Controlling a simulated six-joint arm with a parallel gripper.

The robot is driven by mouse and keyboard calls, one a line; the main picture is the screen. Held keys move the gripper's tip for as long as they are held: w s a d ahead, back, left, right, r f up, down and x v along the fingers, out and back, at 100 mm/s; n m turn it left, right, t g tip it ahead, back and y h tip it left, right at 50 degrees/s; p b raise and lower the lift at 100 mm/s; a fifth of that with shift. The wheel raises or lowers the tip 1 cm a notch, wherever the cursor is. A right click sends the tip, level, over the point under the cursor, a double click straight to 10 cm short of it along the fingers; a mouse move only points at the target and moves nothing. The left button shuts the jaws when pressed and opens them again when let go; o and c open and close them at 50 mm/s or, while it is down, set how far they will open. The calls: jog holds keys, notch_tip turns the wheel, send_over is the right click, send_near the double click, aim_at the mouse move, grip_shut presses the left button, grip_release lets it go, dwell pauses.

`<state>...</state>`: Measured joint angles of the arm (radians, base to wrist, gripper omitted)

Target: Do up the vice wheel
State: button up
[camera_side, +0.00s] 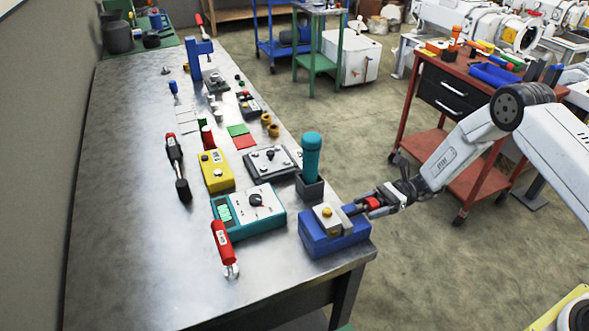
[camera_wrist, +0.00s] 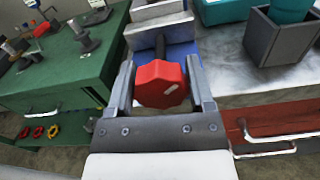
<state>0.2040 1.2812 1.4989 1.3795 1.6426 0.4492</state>
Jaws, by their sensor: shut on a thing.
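The blue vice (camera_side: 334,237) sits at the near right corner of the steel workbench. A brass-coloured round piece (camera_side: 327,212) shows on top by its grey jaws. The red vice wheel (camera_side: 373,203) is on the vice's right side, on a dark screw. My gripper (camera_side: 372,205) reaches in from the right at the wheel. In the wrist view the red wheel (camera_wrist: 160,84) lies between the two fingers of my gripper (camera_wrist: 161,82), which are shut on it. Behind it the dark screw runs to the blue vice body (camera_wrist: 178,52) and grey jaws (camera_wrist: 158,15).
A dark holder (camera_side: 309,187) with a teal cylinder (camera_side: 311,155) stands just behind the vice. A teal meter (camera_side: 249,211) and a red-handled tool (camera_side: 222,243) lie to its left. A red cart (camera_side: 455,90) stands at the back right.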

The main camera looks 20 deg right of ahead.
jog(key=shift+n, duration=1.9)
jog(key=o, duration=1.2)
jog(key=shift+o, duration=0.2)
jog(key=shift+m, duration=0.5)
